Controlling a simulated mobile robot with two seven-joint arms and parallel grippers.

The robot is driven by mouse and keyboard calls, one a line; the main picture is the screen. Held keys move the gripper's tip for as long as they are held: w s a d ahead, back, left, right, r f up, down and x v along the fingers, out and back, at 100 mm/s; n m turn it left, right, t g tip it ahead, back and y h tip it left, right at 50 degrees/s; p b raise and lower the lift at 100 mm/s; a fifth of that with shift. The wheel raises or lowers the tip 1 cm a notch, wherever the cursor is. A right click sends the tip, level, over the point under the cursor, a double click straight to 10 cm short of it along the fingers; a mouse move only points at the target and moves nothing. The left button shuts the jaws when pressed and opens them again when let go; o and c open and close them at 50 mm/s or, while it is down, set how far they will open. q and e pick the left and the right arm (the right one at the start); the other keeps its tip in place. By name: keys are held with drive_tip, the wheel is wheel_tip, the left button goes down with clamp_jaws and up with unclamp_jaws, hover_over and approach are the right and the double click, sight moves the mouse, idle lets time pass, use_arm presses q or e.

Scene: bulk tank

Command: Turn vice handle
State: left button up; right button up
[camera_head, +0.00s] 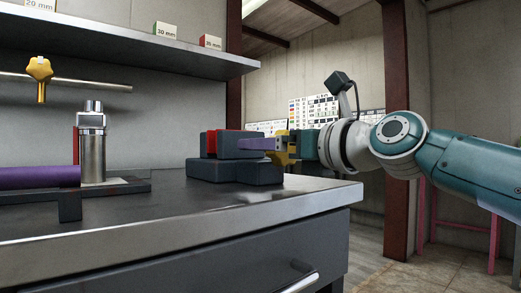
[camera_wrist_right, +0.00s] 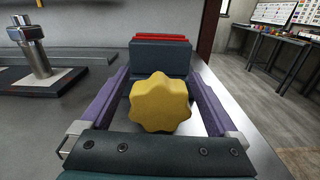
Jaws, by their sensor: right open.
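The vice (camera_head: 237,172) is a dark grey block with a red jaw part (camera_head: 209,143), standing on the bench near its right end. Its handle is a yellow lobed knob (camera_wrist_right: 160,103) that faces the right wrist camera; part of the handle (camera_head: 281,156) also shows in the head view, partly covered by my gripper. My right gripper (camera_head: 250,144) comes in from the right. Its purple fingers lie apart, one on each side of the knob, reaching forward beside the vice body. I see gaps between the fingers and knob in the wrist view.
A yellow knob (camera_head: 39,68) hangs above. A shelf (camera_head: 120,48) runs overhead. The bench top (camera_head: 200,215) in front of the vice is clear.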

drive_tip(key=shift+c, duration=0.3)
drive_tip(key=c, duration=1.3)
drive_tip(key=shift+n, duration=0.4)
drive_tip(key=shift+n+p, duration=0.65)
drive_tip(key=shift+n, duration=0.25)
drive_tip(key=shift+a+n, duration=0.1)
drive_tip(key=shift+n, duration=1.9)
drive_tip(key=shift+f+n, duration=0.15)
drive_tip(key=shift+n, duration=0.15)
